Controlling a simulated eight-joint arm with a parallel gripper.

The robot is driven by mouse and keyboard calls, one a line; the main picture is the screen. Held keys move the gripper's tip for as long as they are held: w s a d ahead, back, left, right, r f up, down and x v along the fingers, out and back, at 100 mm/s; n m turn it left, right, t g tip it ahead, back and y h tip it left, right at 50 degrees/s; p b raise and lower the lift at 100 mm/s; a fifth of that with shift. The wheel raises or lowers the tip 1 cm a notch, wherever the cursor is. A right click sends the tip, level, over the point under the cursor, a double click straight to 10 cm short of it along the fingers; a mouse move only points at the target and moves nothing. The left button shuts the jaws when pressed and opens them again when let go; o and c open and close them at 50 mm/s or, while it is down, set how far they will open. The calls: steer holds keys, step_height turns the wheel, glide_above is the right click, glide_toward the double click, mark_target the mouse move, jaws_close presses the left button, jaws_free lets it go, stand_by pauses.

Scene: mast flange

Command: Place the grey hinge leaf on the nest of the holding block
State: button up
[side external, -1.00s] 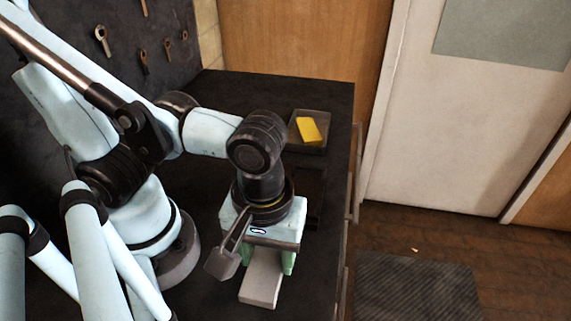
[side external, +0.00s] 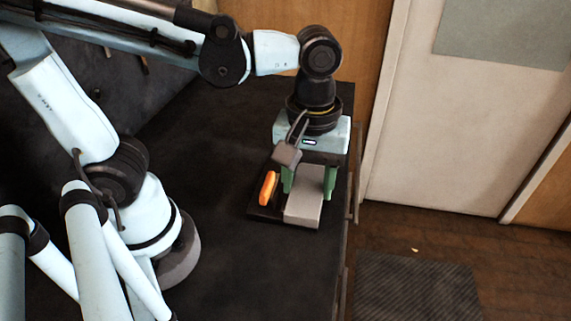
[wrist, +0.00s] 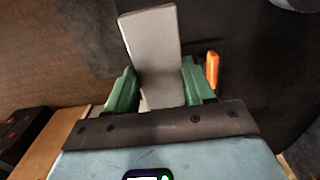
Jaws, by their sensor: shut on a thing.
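The grey hinge leaf (side external: 303,208) is a flat plate held between the green fingers of my gripper (side external: 306,182). In the wrist view the leaf (wrist: 155,50) extends out beyond the fingertips (wrist: 160,88), leaning slightly left. The holding block (side external: 262,213) is a low dark piece with an upright orange part (side external: 268,187) on its left side. The leaf is over the block's right part, right of the orange part, which also shows in the wrist view (wrist: 212,68). The leaf and gripper hide the nest. I cannot tell whether the leaf touches the block.
The dark bench top (side external: 220,255) is clear in front of and left of the block. The bench's right edge (side external: 346,215) is close to the block and leaf. A white door (side external: 460,130) and a floor mat (side external: 415,290) lie beyond.

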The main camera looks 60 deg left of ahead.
steer(key=w+a+f, duration=0.2)
steer(key=a, duration=0.1)
steer(key=w+a+f, duration=0.2)
steer(key=a, duration=0.1)
steer(key=w+a+f, duration=0.2)
steer(key=a, duration=0.1)
steer(key=shift+w+a+f, duration=0.2)
steer(key=shift+w+f, duration=0.2)
steer(key=shift+f, duration=2)
steer(key=shift+f, duration=0.15)
steer(key=o, duration=1.4)
step_height(320, 180, up, 12)
steer(key=s+a+m+t, duration=0.2)
steer(key=m+t, duration=0.5)
steer(key=m, duration=0.2)
steer(key=shift+s+a+f, duration=0.15)
steer(key=shift+a+f, duration=0.05)
steer(key=shift+a, duration=0.15)
